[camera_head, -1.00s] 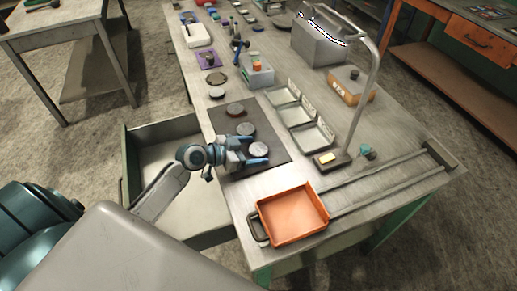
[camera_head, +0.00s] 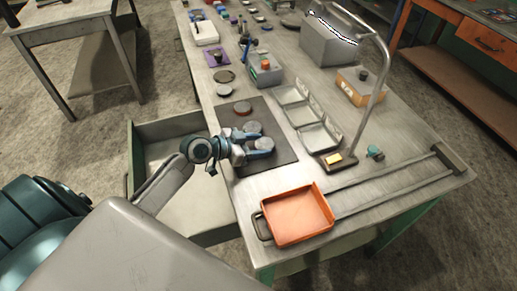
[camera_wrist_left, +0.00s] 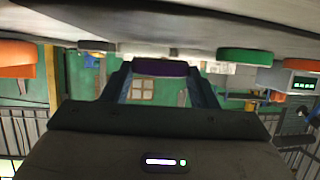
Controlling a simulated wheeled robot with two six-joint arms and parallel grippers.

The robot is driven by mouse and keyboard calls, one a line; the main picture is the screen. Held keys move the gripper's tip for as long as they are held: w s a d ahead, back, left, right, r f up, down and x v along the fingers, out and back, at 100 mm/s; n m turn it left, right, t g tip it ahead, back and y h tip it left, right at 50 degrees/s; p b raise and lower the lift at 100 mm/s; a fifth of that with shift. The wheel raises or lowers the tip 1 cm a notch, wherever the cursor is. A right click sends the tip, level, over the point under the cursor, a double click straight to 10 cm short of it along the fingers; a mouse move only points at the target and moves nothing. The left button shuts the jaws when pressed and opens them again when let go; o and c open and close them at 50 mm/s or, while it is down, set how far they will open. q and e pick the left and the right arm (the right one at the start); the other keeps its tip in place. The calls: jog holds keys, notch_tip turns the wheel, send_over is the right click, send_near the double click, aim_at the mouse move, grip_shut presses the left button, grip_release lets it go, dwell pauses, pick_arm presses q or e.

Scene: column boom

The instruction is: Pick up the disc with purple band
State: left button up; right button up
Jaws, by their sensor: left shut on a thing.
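The disc with purple band (camera_wrist_left: 160,68) is between the two fingers of my left gripper in the left wrist view. In the head view the same disc (camera_head: 264,143) shows its grey top at the tips of my left gripper (camera_head: 258,149). The gripper is shut on it, and the disc appears slightly above the dark mat (camera_head: 268,165). A green-banded disc (camera_wrist_left: 248,57) stands beside it in the wrist view; its grey top (camera_head: 252,127) shows just behind in the head view. My right gripper is not in view.
An orange-red-banded disc (camera_head: 242,108) lies farther back on the mat. An orange tray (camera_head: 297,213) is at the front of the table. Metal bins (camera_head: 317,137) and a lamp-like post (camera_head: 368,115) stand right. An open drawer (camera_head: 165,133) is under my arm.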

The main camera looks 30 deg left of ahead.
pick_arm(q)
jog(key=shift+r+b, duration=0.3)
jog(key=shift+r, duration=0.55)
jog(key=s, duration=0.4)
jog(key=s+r, duration=0.1)
jog(key=s, duration=0.8)
jog(key=shift+s+r, duration=0.15)
jog(key=shift+s, duration=0.2)
jog(key=shift+s+a, duration=0.1)
jog(key=shift+s, duration=1.05)
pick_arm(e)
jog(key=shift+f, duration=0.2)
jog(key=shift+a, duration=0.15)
